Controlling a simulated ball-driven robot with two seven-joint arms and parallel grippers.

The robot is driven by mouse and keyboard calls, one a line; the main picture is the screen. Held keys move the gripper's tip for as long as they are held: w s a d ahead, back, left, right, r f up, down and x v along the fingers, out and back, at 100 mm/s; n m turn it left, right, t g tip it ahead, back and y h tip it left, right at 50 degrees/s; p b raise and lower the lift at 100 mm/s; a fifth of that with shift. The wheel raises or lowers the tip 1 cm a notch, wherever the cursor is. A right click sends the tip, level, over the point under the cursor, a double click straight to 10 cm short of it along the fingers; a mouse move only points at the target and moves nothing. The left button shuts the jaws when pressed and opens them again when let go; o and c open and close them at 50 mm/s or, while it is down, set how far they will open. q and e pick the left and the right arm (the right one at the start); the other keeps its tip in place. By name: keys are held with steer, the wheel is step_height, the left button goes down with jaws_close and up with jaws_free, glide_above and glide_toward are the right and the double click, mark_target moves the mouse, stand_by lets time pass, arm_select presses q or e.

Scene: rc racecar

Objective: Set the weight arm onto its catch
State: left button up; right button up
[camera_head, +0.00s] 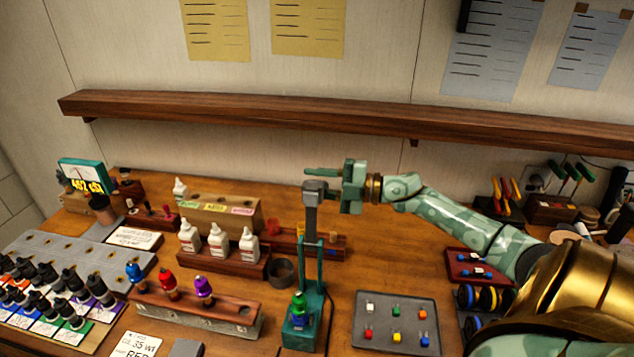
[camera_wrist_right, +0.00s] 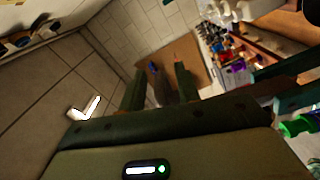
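The weight arm (camera_head: 311,220) is a grey bar standing nearly upright in the teal stand (camera_head: 302,328), with a grey block-shaped weight (camera_head: 314,186) at its top. The catch cannot be made out clearly. My right gripper (camera_head: 322,183) reaches in from the right at the height of the weight, fingers pointing left. Its fingers look apart, one above and one below the weight in the head view. In the right wrist view, the spread fingers (camera_wrist_right: 160,88) have a dark grey shape between them; contact cannot be told. My left gripper is not in view.
A green-and-blue piece (camera_head: 299,305) sits at the stand's front. White bottles (camera_head: 218,240) stand left, and a grey tray (camera_head: 396,348) of coloured parts lies right. A wooden shelf (camera_head: 260,108) runs along the wall above my right gripper.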

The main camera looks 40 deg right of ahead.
jaws_close()
steer(key=shift+a+r, duration=0.1)
